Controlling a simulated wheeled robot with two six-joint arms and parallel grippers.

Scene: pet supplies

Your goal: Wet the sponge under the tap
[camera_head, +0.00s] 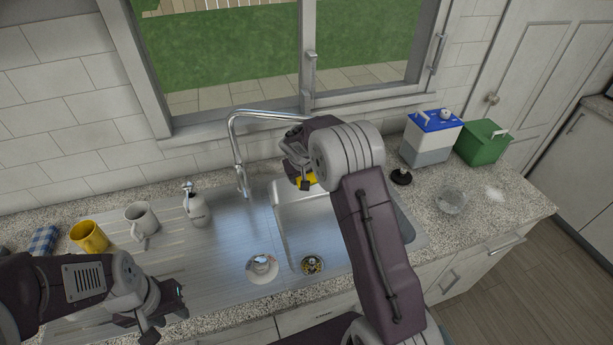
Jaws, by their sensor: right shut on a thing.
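The yellow sponge (309,180) is mostly hidden by my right gripper (300,178), which is shut on it above the back of the sink basin (288,222). The chrome tap (238,150) stands behind the sink, and its spout arches right. The spout's end is hidden behind or close to my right wrist, so I cannot tell whether the sponge is directly under it. No running water is visible. My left gripper (168,315) is empty, its fingers apart, low over the front of the drainer.
On the left stand a yellow mug (88,237), a white mug (141,221), a soap dispenser (196,205) and a checked cloth (42,240). A small round dish (262,268) is near the drain (312,264). Blue-lidded (428,146) and green boxes (482,143) and a clear bowl (449,201) are right.

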